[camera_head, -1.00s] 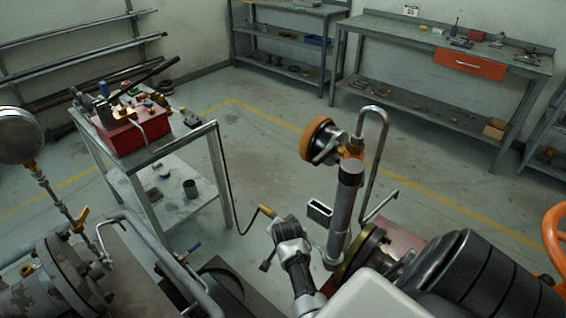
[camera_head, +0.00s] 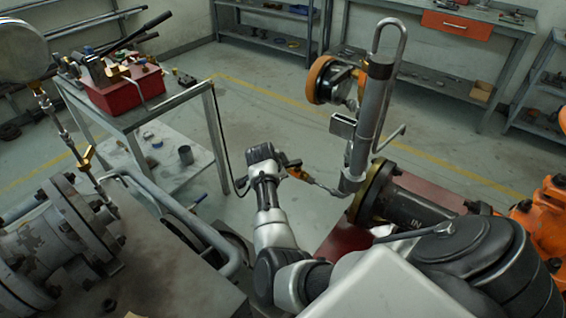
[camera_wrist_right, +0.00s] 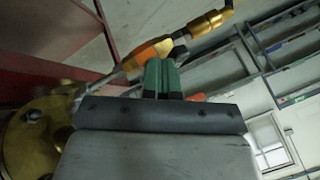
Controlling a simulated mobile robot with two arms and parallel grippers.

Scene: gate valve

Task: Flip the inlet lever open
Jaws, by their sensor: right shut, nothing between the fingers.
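The pipe end marked "IN" (camera_head: 418,213) ends in a brass-coloured flange (camera_head: 375,193). A thin metal line runs from it to a small valve with an orange part, which looks like the inlet lever (camera_head: 296,170). In the right wrist view the orange lever (camera_wrist_right: 150,52) lies just beyond my fingertips, with a brass fitting (camera_wrist_right: 208,24) past it. My right gripper (camera_head: 262,152) is beside the valve, to its left in the head view. Its green fingers (camera_wrist_right: 161,66) are shut and empty. Whether they touch the lever I cannot tell. My left gripper is not in view.
A cart with a red pump box (camera_head: 125,92) is at left, linked by a hose. A flanged pipe (camera_head: 45,235) with a yellow-handled valve (camera_head: 86,157) is at lower left.

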